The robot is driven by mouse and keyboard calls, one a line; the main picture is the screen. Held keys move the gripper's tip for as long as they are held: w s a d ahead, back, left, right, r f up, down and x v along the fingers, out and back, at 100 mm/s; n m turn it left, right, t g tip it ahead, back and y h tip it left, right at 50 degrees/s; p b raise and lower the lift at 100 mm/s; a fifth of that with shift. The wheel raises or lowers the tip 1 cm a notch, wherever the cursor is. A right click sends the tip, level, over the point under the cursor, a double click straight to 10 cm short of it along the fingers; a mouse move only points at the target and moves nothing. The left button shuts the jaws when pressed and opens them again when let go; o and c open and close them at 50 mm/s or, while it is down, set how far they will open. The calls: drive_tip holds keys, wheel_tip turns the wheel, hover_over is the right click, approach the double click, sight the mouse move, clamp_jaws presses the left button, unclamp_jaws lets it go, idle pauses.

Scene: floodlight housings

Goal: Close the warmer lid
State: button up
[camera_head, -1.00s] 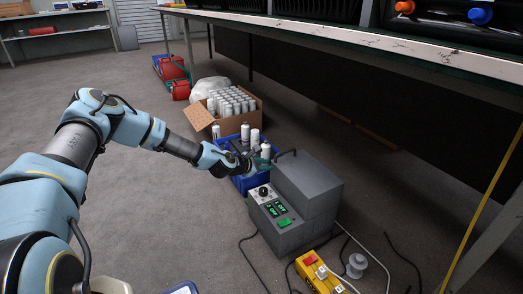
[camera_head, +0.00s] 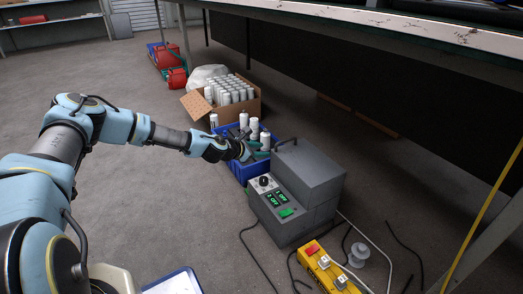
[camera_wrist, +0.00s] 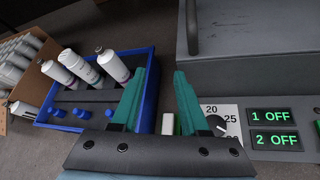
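The warmer is a grey metal box (camera_head: 318,212) on the floor with a stepped front panel. Its panel has a dial, two green displays reading OFF and a green switch; the displays (camera_wrist: 273,127) also show in the wrist view. The grey lid (camera_head: 312,163) forms its upper part, with a dark handle (camera_head: 284,142) at its far left edge. The handle (camera_wrist: 192,25) also shows in the wrist view. I cannot tell whether the lid is fully down. My gripper (camera_head: 257,150) is open and empty, left of the lid; its teal fingers (camera_wrist: 162,75) are apart.
A blue crate (camera_head: 240,172) with several white cans stands right beside the warmer, under my gripper. A cardboard box of cans (camera_head: 247,108) is behind it. A yellow switch box (camera_head: 325,268) and cables lie in front. A workbench (camera_head: 440,58) stands to the right; the left floor is clear.

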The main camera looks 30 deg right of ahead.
drive_tip(key=w+a+f+p+v, duration=0.1)
drive_tip(key=p+v, duration=0.4)
drive_tip(key=v, duration=0.6)
drive_tip(key=shift+w+a, duration=0.3)
drive_tip(key=shift+w, duration=0.05)
idle(0.5)
drive_tip(key=shift+r, duration=0.15)
idle(0.3)
drive_tip(key=p+v, duration=0.3)
drive_tip(key=v, duration=0.7)
drive_tip(key=shift+a+r, duration=0.25)
drive_tip(key=shift+a, duration=0.1)
